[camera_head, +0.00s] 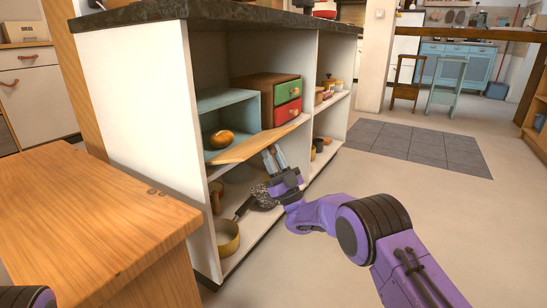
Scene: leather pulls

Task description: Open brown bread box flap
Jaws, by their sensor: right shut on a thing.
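The bread box (226,104) sits on the upper shelf of the white cabinet, with teal inner walls and an orange round item (222,139) inside. Its light brown wooden flap (250,146) is down and sticks out over the shelf's front edge, slightly tilted, so the front is open. My right gripper (273,155) is at the flap's outer edge, shut on it from below and in front. The exact finger contact is small and hard to see. Only a purple piece of my left arm shows in the bottom left corner; its gripper is out of view.
A brown drawer unit with green and red fronts (288,91) stands right beside the box. Below, the lower shelf holds a brass pot (226,238) and a dark pan (263,195). A wooden table (100,225) fills the left foreground. Floor to the right is clear.

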